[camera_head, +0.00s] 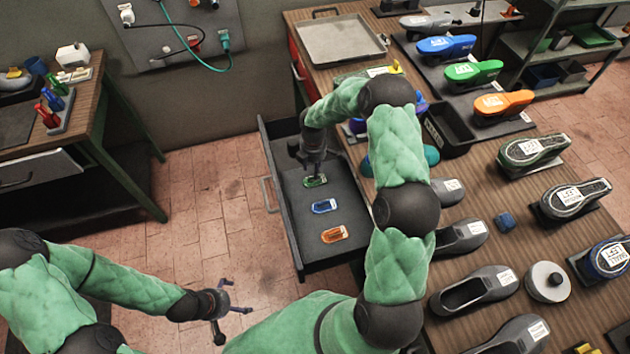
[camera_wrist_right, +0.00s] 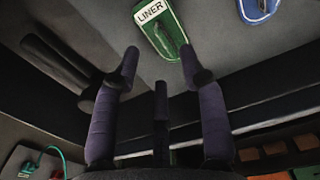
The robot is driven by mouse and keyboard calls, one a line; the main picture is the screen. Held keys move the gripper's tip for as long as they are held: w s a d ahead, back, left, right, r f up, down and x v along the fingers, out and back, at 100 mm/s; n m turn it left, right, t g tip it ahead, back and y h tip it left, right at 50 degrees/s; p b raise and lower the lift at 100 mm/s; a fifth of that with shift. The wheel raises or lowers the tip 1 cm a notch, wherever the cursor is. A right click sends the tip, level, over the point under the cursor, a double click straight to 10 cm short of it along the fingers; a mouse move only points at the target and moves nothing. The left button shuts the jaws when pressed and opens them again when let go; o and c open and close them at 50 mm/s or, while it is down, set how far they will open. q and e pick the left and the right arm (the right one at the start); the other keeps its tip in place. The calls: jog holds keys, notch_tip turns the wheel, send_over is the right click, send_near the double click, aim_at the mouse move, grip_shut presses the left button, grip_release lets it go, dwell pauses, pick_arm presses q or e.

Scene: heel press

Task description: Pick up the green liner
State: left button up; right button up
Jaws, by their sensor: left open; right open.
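The green liner (camera_head: 315,181) lies in the open drawer, the furthest back of three liners there. In the right wrist view the green liner (camera_wrist_right: 162,30) has a white label reading LINER and lies beyond the fingertips. My right gripper (camera_head: 312,168) points down over the drawer just above the green liner. Its fingers (camera_wrist_right: 160,65) are apart with nothing between them, and the liner appears not to be touched.
The drawer (camera_head: 285,235) also holds a blue liner (camera_head: 324,206) and an orange liner (camera_head: 334,234). Its walls stand close around my right gripper. The workbench (camera_head: 480,185) on the right carries several shoe forms and a black bin (camera_head: 447,134). A metal tray (camera_head: 340,40) lies at the back.

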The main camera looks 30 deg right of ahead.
jog(key=f, duration=0.5)
jog(key=shift+s+b, duration=0.3)
jog(key=shift+b, duration=0.1)
jog(key=shift+r, duration=0.1)
grip_shut()
jog(key=shift+r, duration=0.1)
